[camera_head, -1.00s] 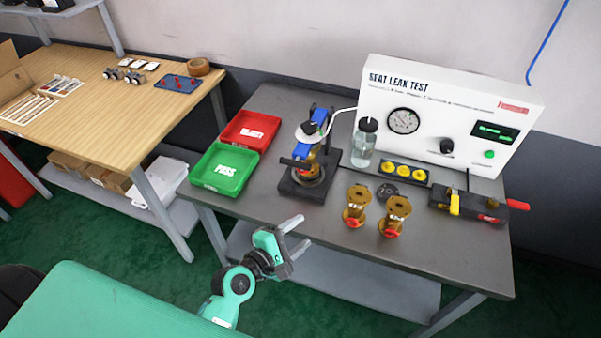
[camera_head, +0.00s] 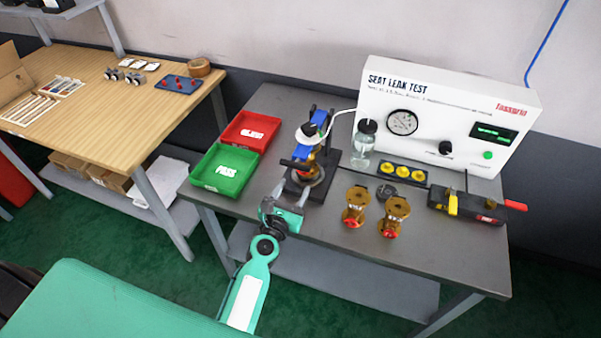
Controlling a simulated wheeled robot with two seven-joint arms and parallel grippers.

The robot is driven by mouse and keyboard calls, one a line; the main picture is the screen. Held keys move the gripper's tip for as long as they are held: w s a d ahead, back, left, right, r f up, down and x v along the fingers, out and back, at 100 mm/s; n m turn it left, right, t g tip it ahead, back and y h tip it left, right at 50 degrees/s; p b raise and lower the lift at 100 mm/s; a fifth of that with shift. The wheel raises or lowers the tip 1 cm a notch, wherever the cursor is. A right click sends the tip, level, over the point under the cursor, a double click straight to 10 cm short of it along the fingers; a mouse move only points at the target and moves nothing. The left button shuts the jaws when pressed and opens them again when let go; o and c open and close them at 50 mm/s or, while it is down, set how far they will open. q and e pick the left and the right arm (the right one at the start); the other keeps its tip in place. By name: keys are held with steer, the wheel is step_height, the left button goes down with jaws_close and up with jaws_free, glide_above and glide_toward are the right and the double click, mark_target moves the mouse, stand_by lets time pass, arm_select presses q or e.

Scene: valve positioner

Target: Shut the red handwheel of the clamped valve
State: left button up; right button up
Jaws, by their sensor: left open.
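The clamped valve (camera_head: 309,172), a bronze body, sits in a black clamp stand (camera_head: 322,196) with a blue upper part (camera_head: 320,118). My right gripper is out of view.
Two loose bronze valves with red handwheels (camera_head: 355,206) stand to the right. A green PASS tray (camera_head: 224,187) and a red tray (camera_head: 262,148) are left.

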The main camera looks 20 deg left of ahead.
arm_select(q)
steer(key=shift+w+d, duration=0.1)
steer(key=shift+w, duration=3.1)
steer(key=shift+c, duration=0.4)
steer(key=c, duration=0.9)
steer(key=shift+m, duration=0.3)
steer(key=m, duration=0.3)
steer(key=shift+m, duration=0.3)
steer(key=m+p, duration=0.1)
steer(key=m, duration=0.4)
steer(key=shift+m, duration=0.3)
